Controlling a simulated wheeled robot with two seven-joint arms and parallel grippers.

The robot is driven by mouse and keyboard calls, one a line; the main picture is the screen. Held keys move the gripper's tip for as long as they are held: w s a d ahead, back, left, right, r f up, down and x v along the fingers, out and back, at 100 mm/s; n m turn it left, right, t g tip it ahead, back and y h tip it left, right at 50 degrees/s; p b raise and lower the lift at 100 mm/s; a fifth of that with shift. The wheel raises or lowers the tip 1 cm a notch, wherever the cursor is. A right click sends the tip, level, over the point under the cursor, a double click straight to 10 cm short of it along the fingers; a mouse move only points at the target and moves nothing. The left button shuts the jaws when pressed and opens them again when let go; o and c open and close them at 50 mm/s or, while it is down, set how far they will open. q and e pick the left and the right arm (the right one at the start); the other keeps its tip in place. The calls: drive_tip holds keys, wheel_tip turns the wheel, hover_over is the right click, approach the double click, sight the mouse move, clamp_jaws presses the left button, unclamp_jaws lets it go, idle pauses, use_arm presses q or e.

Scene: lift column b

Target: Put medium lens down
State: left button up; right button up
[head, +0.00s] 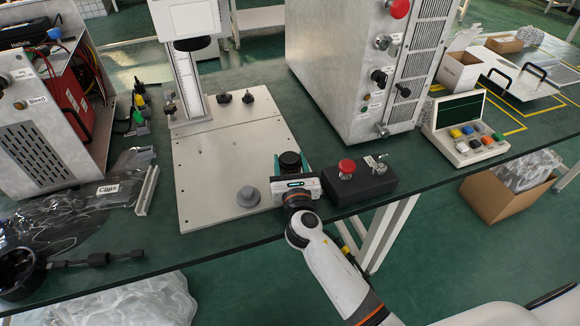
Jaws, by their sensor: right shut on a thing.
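The medium lens appears to be the short black cylinder (290,161) at the right front edge of the light grey base plate (215,165). My right gripper (290,168) is shut on it, with its fingers at the lens's sides and its white body nearer the camera. The gripper body hides the lower part of the lens, so I cannot tell whether it touches the plate. A grey round stepped piece (248,196) stands on the plate just left of the gripper. My left gripper is not in view.
A black control box (358,181) with a red button is close to the right of my gripper. Two small black parts (248,97) stand farther back on the plate, near the upright column (185,85). A large grey cabinet (345,70) stands behind. The plate's middle is clear.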

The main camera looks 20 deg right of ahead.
drive_tip(key=shift+r, duration=0.1)
drive_tip(key=shift+s+f+b, duration=0.2)
drive_tip(key=shift+f+b, duration=0.25)
drive_tip(key=shift+f, duration=0.25)
drive_tip(key=o, duration=1.2)
drive_tip(key=shift+f, duration=0.15)
drive_tip(key=shift+a, duration=0.1)
drive_tip(key=shift+r+p, duration=0.6)
drive_tip(key=s, duration=0.3)
drive_tip(key=s+a, duration=0.1)
drive_tip(key=s, duration=0.6)
drive_tip(key=shift+s+a+r+b, duration=0.1)
drive_tip(key=shift+a+b, duration=0.2)
drive_tip(key=shift+b, duration=0.1)
drive_tip(key=shift+s+a+r, duration=0.1)
drive_tip(key=shift+s+r, duration=0.05)
drive_tip(key=shift+s, duration=0.55)
